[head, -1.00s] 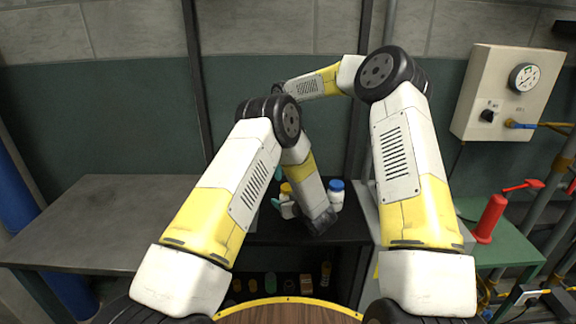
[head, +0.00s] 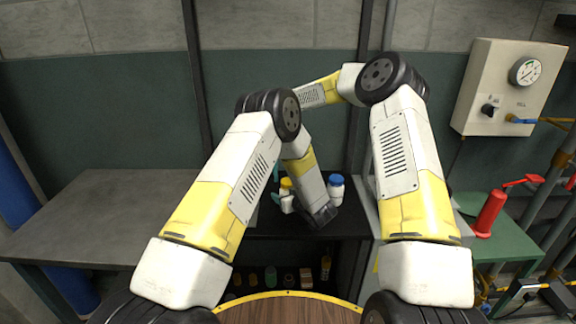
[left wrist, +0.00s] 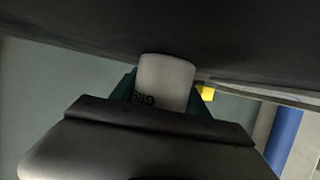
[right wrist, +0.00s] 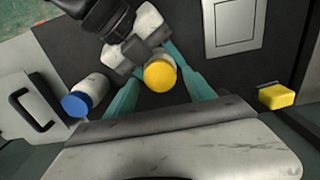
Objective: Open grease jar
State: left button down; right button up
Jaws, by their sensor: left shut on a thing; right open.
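The grease jar is white with a yellow lid (right wrist: 160,76) and stands upright on the dark bench top. My left gripper (left wrist: 165,85) is shut on its white body (left wrist: 165,82), where part of the dark lettering shows upside down. In the right wrist view the left gripper (right wrist: 139,47) reaches in from the top left. My right gripper (right wrist: 158,68) is open, with its teal fingers on either side of the yellow lid. Whether the fingers touch the lid cannot be told. In the head view the lid (head: 286,184) shows, but my left arm hides much around it.
A white jar with a blue lid (right wrist: 77,104) stands close by. A yellow block (right wrist: 277,96) lies at the other side, near a pale framed panel (right wrist: 235,25). A grey case with a black handle (right wrist: 38,110) is at the left. Several small items fill the shelf below.

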jog(key=shift+f, duration=0.7)
grip_shut()
jog(key=n, duration=0.9)
jog(key=shift+n, duration=0.3)
jog(key=shift+r, duration=0.1)
jog(key=shift+r, duration=0.1)
jog(key=shift+r, duration=0.95)
